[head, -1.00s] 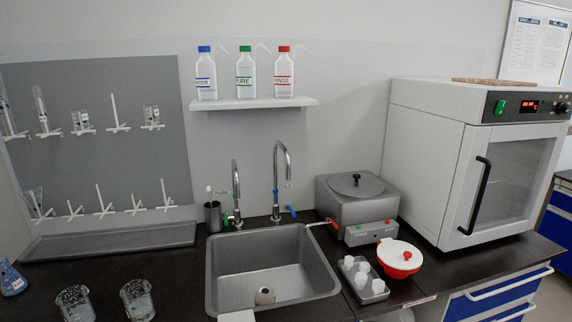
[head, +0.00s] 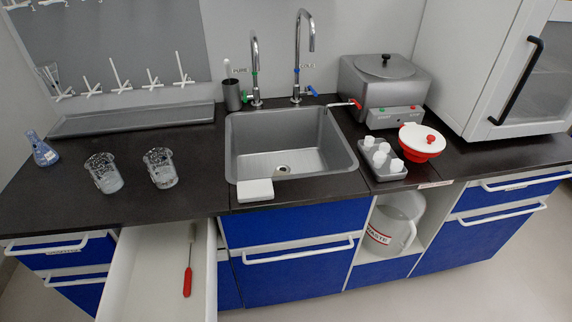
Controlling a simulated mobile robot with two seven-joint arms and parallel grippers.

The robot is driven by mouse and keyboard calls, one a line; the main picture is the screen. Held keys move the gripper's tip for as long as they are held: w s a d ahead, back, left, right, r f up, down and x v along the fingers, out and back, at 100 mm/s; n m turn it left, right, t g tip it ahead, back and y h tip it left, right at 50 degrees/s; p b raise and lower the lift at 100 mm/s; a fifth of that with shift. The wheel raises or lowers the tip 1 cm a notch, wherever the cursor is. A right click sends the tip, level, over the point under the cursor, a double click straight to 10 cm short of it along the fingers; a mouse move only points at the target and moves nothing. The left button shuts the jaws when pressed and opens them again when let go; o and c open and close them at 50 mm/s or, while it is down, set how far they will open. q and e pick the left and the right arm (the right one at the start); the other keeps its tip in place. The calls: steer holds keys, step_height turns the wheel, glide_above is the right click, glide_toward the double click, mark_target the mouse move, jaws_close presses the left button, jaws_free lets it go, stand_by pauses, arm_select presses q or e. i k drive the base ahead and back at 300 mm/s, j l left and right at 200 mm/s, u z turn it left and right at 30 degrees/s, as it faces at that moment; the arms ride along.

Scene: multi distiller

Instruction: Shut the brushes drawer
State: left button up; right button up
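An open drawer (head: 145,275) with white walls is pulled out below the counter, left of the sink. A tool with a red handle (head: 187,283) and a pale head lies inside it, near its right wall. The drawer's front is cut off by the bottom edge of the head view, so its handle and any label are hidden. Neither of my grippers shows in the head view.
Shut blue drawers flank the open one, including a labelled drawer (head: 62,252) at left. On the counter stand two glass beakers (head: 103,172), a blue flask (head: 40,149) and a sink (head: 290,150). A waste jug (head: 388,232) sits in an open bay.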

mark_target(144, 282)
steer(key=k+j+u, duration=0.2)
steer(key=u, duration=0.3)
steer(key=k+j+u, duration=0.15)
steer(key=j+u, duration=0.35)
